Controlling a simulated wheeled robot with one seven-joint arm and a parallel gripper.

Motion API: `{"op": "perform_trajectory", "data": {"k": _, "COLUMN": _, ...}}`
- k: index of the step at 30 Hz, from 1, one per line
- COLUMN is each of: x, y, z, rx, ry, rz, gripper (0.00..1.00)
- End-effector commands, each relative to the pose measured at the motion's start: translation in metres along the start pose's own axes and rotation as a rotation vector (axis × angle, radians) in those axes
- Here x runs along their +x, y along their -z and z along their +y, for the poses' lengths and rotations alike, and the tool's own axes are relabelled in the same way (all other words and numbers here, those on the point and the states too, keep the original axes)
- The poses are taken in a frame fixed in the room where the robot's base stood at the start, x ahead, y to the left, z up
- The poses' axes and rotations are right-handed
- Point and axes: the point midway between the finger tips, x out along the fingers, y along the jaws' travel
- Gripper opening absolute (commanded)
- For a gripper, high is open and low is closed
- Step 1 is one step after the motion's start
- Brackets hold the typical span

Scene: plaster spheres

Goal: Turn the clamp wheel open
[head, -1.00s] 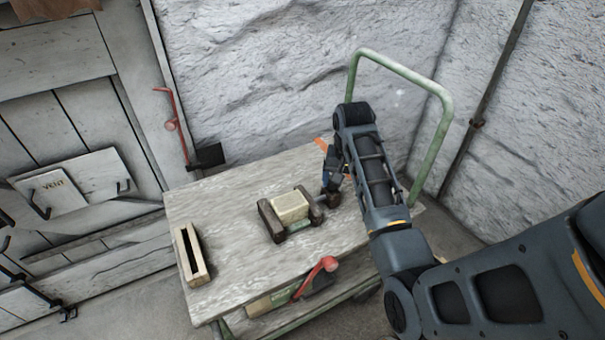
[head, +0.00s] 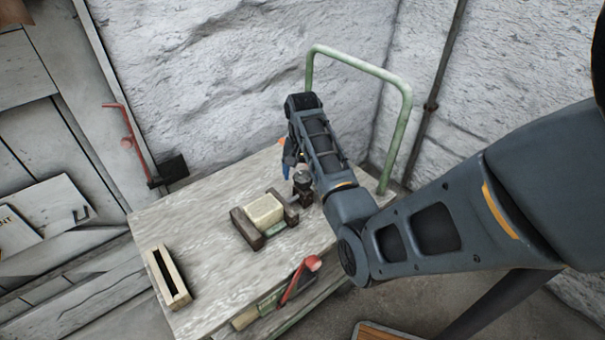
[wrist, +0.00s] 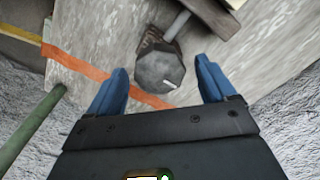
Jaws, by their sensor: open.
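The clamp (head: 248,234) sits on the cart's grey top with a cream block (head: 265,209) between its dark jaws. Its clamp wheel (head: 302,183) is at the right end of a short screw, partly hidden by my arm in the head view. In the wrist view the clamp wheel (wrist: 160,72) is a dark faceted knob with a small white mark, on a grey rod. My gripper (wrist: 165,80) is open, with a blue finger on each side of the wheel and gaps visible between. In the head view my gripper (head: 289,158) is mostly hidden behind my arm.
A slotted wooden block (head: 168,277) lies at the left of the cart top (head: 200,225). A red-handled lever (head: 300,278) is at the front edge. The cart's green handle (head: 408,110) rises behind my arm. An orange strip (wrist: 75,62) crosses the top near my gripper.

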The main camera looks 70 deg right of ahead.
Motion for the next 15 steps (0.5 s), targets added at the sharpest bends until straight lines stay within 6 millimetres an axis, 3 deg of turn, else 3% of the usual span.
{"op": "perform_trajectory", "data": {"k": 9, "x": 0.003, "y": -0.0002, "z": 0.0001, "rx": 0.0, "ry": 0.0, "rz": 0.0, "gripper": 0.83}}
{"op": "perform_trajectory", "data": {"k": 15, "x": 0.0029, "y": -0.0002, "z": 0.0002, "rx": 0.0, "ry": 0.0, "rz": 0.0, "gripper": 0.64}}
